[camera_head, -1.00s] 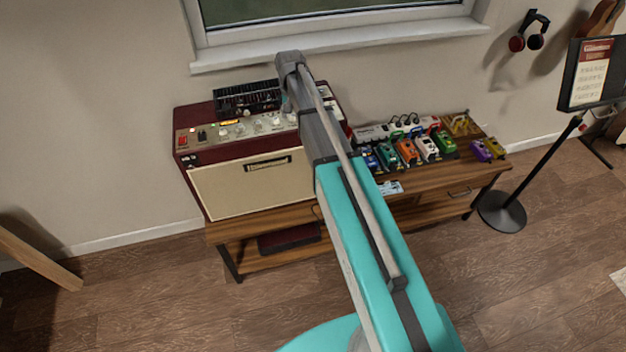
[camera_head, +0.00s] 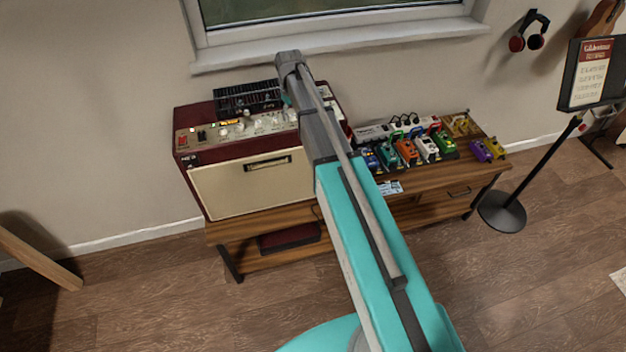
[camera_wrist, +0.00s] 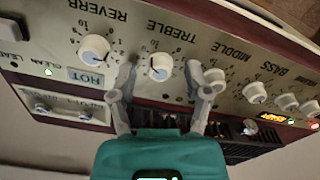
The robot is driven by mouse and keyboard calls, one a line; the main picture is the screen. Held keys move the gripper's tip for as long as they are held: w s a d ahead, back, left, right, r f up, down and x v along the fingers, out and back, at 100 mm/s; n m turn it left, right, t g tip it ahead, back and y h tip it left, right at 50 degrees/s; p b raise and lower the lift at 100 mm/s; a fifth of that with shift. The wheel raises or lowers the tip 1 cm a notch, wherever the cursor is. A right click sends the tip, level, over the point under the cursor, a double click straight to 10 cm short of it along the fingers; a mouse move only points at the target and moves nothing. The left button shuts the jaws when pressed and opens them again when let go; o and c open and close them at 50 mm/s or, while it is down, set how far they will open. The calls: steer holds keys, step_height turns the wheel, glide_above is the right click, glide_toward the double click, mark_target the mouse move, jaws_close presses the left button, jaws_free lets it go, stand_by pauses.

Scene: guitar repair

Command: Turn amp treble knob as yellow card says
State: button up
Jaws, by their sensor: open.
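The red-and-cream amp (camera_head: 245,185) stands on the wooden bench by the wall. In the wrist view its control panel appears upside down, with the cream treble knob (camera_wrist: 160,66) in the middle. My gripper (camera_wrist: 158,78) is open, one finger on each side of the treble knob. The right finger is also close to the middle knob (camera_wrist: 214,80). I cannot tell whether either finger touches a knob. In the head view my arm hides part of the amp's right side, and the gripper is not clearly seen. I cannot make out a yellow card.
The reverb knob (camera_wrist: 94,48) and bass knob (camera_wrist: 255,92) flank the gripper. A black slotted unit (camera_head: 245,100) sits on the amp. Several pedals (camera_head: 405,150) stand on the bench (camera_head: 430,182) at right. A music stand (camera_head: 503,212) holds a red-and-cream sheet (camera_head: 590,72).

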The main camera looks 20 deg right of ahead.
mark_target(293, 115)
steer(key=n, duration=0.4)
steer(key=shift+r+n+p, duration=0.3)
steer(key=shift+n, duration=0.1)
step_height(293, 115, up, 13)
steer(key=p, duration=1.3)
steer(key=s+f+m+b, duration=0.4)
steer(key=s+f+b, duration=0.4)
steer(key=s, duration=0.5)
steer(key=s+f+m+b, duration=0.5)
steer(key=s+f+b, duration=0.3)
steer(key=s, duration=0.5)
steer(key=shift+s+a+f+b, duration=0.15)
steer(key=shift+a+f+b, duration=0.15)
steer(key=shift+a+f, duration=0.1)
steer(key=shift+r, duration=0.1)
stand_by(2.0)
